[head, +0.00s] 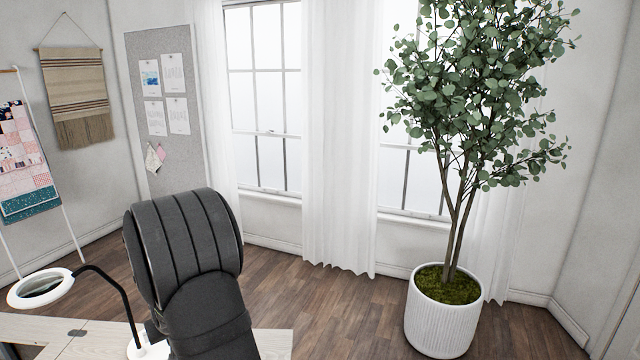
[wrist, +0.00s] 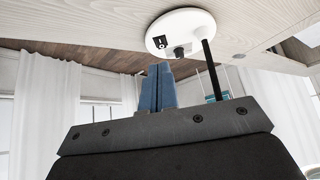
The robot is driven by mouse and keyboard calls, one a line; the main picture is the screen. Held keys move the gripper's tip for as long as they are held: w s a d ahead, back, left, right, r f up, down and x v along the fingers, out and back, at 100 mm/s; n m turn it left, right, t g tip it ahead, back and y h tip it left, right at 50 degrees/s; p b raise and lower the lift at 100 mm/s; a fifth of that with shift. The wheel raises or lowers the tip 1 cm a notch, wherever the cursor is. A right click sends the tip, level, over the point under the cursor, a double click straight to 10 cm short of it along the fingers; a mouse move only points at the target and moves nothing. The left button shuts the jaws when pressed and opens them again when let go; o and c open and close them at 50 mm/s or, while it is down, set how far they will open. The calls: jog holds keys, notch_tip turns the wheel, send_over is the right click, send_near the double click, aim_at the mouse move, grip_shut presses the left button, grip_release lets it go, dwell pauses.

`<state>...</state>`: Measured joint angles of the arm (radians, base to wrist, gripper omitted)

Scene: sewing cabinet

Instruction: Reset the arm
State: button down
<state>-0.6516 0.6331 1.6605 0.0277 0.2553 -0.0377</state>
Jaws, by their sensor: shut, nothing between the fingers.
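In the wrist view my gripper (wrist: 157,70) shows its blue fingers together, shut and empty. The fingers point toward the round white lamp base (wrist: 181,28) on the light wood table, but I cannot tell whether they touch it. In the head view a dark, ribbed part of my arm stands up at the lower left, over the table. My fingers are not visible in the head view.
A lamp with a white ring head (head: 40,288) and a black stem stands on the light wood table (head: 95,340), close beside my arm. A potted tree (head: 440,318) stands on the floor at the right. White curtains (head: 338,140) hang by the windows. The middle floor is clear.

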jog(key=w+a+f, duration=0.1)
jog(key=w+f, duration=0.1)
jog(key=w+a+f, duration=0.4)
jog(key=f, duration=0.1)
jog(key=shift+w, duration=0.25)
jog(key=shift+w+a+r, duration=0.4)
jog(key=shift+w+a, duration=0.05)
jog(key=shift+w, duration=0.15)
jog(key=w+v, duration=0.1)
jog(key=v, duration=0.9)
jog(key=w+f+m+g+y, duration=0.1)
jog(key=w+m+g+y, duration=0.2)
jog(key=m+g, duration=0.3)
jog(key=w+d+f+m+g+y, duration=0.1)
jog(key=w+m+g, duration=0.4)
jog(key=m, duration=0.7)
jog(key=shift+w+d+f+m+g+y, duration=0.2)
jog(key=shift+w+f+m+g+y, duration=0.3)
jog(key=shift+y, duration=0.8)
jog(key=shift+w, duration=0.15)
